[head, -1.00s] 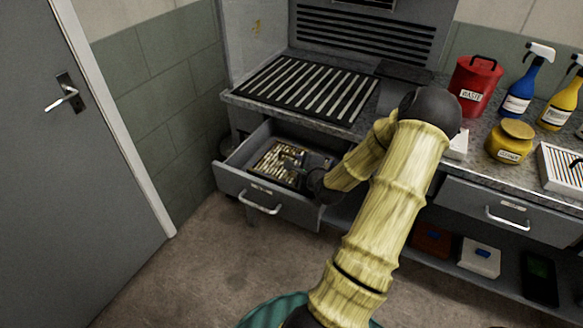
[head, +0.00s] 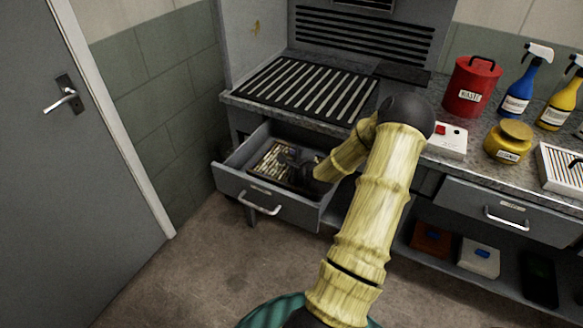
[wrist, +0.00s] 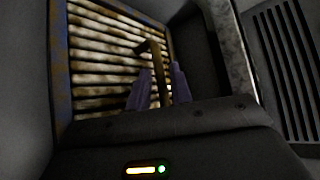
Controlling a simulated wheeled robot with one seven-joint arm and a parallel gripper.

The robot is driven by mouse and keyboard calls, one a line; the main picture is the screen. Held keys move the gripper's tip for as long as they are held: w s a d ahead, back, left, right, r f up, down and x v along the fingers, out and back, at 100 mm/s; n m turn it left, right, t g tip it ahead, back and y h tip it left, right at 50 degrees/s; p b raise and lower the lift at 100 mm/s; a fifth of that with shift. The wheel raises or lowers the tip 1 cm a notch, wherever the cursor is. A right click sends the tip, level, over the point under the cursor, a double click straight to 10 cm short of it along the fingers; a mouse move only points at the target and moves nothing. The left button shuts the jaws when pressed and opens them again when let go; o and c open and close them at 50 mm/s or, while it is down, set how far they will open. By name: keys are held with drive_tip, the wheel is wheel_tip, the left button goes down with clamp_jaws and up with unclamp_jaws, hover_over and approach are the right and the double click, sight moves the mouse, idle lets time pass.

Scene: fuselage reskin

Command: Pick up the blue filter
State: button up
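The filter (head: 270,158) lies in the open drawer (head: 228,181), below the grille. It has dirty cream pleats. In the wrist view its frame (wrist: 61,62) looks blue with rusty patches, and a brown bent handle (wrist: 152,47) stands over the pleats. My gripper (wrist: 161,70) reaches into the drawer above the filter, with its two purple-grey fingers apart. The handle's lower part shows between the fingers; I cannot tell whether they touch it. In the head view my dark gripper (head: 296,166) hides part of the filter, and the fingertips are hard to make out.
The drawer walls stand close around my gripper. On the counter are a slatted grille (head: 305,90), a red waste can (head: 470,88), a white box with a red button (head: 449,139), a yellow jar (head: 508,145), spray bottles (head: 523,85) and a striped filter (head: 565,167).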

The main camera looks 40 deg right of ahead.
clamp_jaws()
drive_tip(key=shift+w+r, duration=0.1)
idle(1.4)
